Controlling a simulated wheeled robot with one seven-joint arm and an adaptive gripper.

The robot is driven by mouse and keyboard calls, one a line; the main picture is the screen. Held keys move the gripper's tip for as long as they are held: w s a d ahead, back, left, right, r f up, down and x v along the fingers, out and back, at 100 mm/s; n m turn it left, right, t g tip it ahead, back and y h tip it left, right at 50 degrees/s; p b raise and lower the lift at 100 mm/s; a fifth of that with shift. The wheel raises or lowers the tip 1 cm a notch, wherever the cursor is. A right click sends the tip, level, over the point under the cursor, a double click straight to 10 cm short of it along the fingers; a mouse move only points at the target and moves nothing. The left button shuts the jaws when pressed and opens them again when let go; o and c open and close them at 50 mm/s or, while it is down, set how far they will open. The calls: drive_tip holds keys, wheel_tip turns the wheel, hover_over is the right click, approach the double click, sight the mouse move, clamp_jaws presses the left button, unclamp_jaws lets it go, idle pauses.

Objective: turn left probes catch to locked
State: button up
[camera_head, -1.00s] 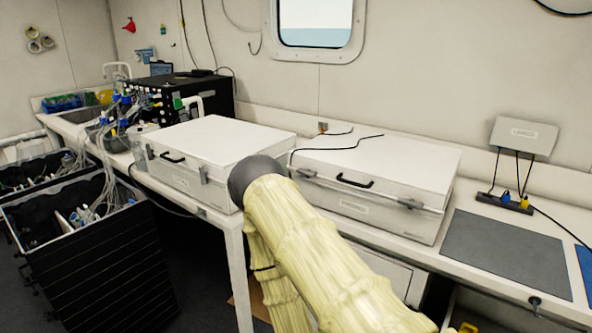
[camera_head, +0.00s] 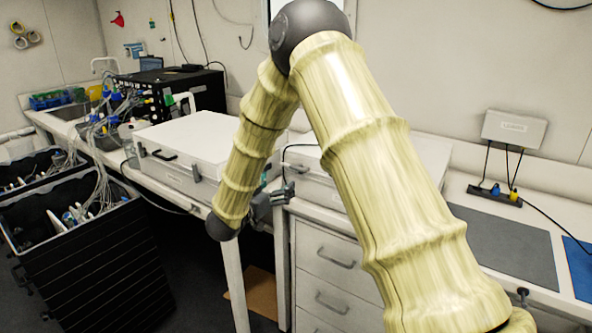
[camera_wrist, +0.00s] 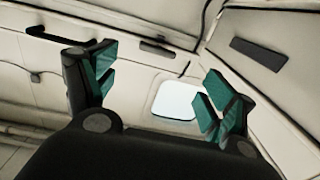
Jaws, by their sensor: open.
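Two white lidded cases stand side by side on the bench. Their labels are too small to read surely, so I cannot tell which is the probes case. The left case (camera_head: 185,135) shows a front handle and two metal catches, the nearer one (camera_head: 196,173) at its right front. The right case (camera_head: 432,155) is largely hidden behind my arm, including most of its front. My gripper (camera_head: 281,190) is in front of the gap between the cases, near the right case's left front corner. In the wrist view its green-padded fingers (camera_wrist: 160,80) are apart with nothing between them.
A drawer cabinet (camera_head: 335,262) stands under the bench. Black crates (camera_head: 85,255) with cables are at left. A dark mat (camera_head: 505,243) lies on the bench at right, beside a wall box (camera_head: 514,129) with cables. A black instrument (camera_head: 175,88) stands at the back left.

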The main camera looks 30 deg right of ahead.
sight(297, 169)
drive_tip(key=x, duration=0.3)
drive_tip(key=p+x, duration=0.1)
drive_tip(key=x, duration=0.3)
drive_tip(key=p+x, duration=0.1)
drive_tip(key=x, duration=0.3)
drive_tip(key=shift+s+r, duration=0.1)
drive_tip(key=shift+r, duration=0.15)
drive_tip(key=c, duration=1)
